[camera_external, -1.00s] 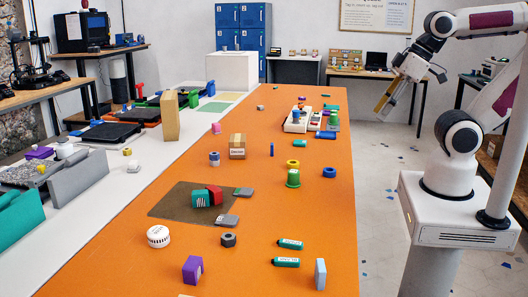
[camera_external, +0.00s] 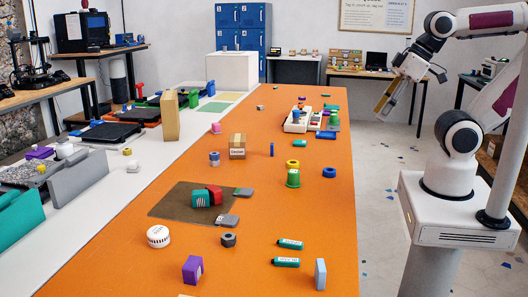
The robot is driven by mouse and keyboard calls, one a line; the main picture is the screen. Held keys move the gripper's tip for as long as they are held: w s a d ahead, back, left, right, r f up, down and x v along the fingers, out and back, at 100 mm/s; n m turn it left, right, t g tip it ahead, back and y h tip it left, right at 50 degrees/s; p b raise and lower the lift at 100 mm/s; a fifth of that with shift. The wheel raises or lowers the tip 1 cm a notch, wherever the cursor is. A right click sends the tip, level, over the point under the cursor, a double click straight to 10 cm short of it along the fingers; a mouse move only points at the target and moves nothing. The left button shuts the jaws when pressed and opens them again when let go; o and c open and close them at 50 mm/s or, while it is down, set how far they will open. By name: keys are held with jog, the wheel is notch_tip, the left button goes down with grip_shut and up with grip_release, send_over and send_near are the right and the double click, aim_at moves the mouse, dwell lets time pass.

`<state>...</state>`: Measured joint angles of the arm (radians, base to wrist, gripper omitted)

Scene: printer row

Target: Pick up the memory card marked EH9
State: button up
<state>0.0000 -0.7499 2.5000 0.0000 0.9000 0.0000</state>
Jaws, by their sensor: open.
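The mark EH9 cannot be read anywhere at this size, so I cannot tell which piece is that memory card. A teal block with pale stripes (camera_external: 200,199) and a red block (camera_external: 215,194) stand touching on a brown mat (camera_external: 172,207). Two flat grey pieces lie at the mat's right edge: one with a green part (camera_external: 243,192), the other (camera_external: 228,220) nearer the camera. My gripper (camera_external: 383,108) is open, raised beyond the table's right edge at upper right, far from these pieces.
On the orange table (camera_external: 300,215) stand a white round tub (camera_external: 158,236), a dark nut (camera_external: 228,240), a purple block (camera_external: 193,269), a cardboard box (camera_external: 237,147), a green cup (camera_external: 293,178) and teal sticks (camera_external: 290,244). A white tray (camera_external: 296,122) holds small parts farther back.

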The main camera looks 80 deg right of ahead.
jog(key=w+d+f+t+h, duration=0.1)
jog(key=w+d+t+h, duration=0.3)
jog(key=w+d, duration=2.1)
jog(key=w+d+f+t+y, duration=0.1)
jog(key=w+d+f+y, duration=0.1)
jog(key=f, duration=0.5)
jog(key=w+d+f+n+t+y, duration=0.1)
jog(key=w+d+f, duration=0.1)
jog(key=d+f, duration=0.2)
jog(key=w+d+f+t+y, duration=0.1)
jog(key=w+d+f+y, duration=0.1)
jog(key=f, duration=0.9)
jog(key=shift+d+n+t+y, duration=0.3)
jog(key=shift+d+n, duration=0.1)
jog(key=shift+d, duration=0.1)
jog(key=shift+s+f, duration=0.25)
jog(key=shift+f, duration=0.1)
jog(key=shift+y, duration=0.3)
